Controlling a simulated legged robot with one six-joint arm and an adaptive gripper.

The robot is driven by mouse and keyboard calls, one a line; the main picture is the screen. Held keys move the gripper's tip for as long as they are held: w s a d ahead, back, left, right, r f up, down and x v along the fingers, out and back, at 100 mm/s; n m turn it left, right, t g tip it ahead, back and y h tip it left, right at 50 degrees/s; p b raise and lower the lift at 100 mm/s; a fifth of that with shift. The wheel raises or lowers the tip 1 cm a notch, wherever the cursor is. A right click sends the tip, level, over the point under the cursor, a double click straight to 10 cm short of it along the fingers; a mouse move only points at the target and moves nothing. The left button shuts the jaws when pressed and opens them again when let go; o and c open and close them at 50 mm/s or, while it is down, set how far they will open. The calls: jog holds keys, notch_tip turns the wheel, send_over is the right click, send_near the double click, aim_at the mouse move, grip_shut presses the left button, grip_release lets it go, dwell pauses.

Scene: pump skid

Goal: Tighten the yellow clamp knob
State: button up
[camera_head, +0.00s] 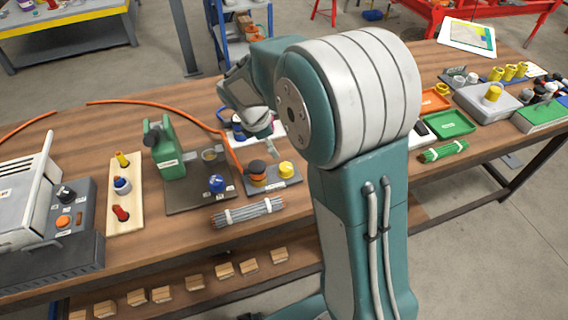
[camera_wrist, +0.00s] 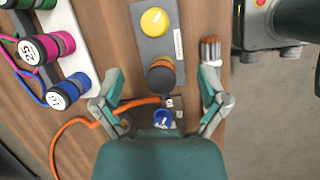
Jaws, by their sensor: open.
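A round yellow knob (camera_head: 286,169) sits on a small grey plate (camera_head: 294,181) near the middle of the bench. In the wrist view the yellow knob (camera_wrist: 154,21) is at the top, on the grey plate (camera_wrist: 143,45). A black knob with an orange base (camera_head: 257,168) stands beside it on the same plate. In the wrist view this black knob (camera_wrist: 160,76) lies between my spread fingers. My gripper (camera_wrist: 161,95) is open and empty, with the yellow knob beyond its fingertips. In the head view my gripper (camera_head: 266,146) is partly hidden by my arm.
A bundle of grey rods (camera_head: 248,212) lies in front. An orange hose (camera_head: 180,107) crosses behind.

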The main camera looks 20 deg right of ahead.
aim_at(285, 166)
jog(key=shift+n+h, duration=0.3)
jog(key=shift+n, duration=0.5)
jog(key=x, duration=0.4)
jog(key=w+x, duration=0.1)
jog(key=x, duration=0.4)
jog(key=a+x, duration=0.1)
jog(key=x, duration=0.3)
jog(key=shift+w+f, duration=0.25)
jog(key=shift+f, duration=0.1)
jog(key=shift+a, duration=0.1)
jog(key=c, duration=1.1)
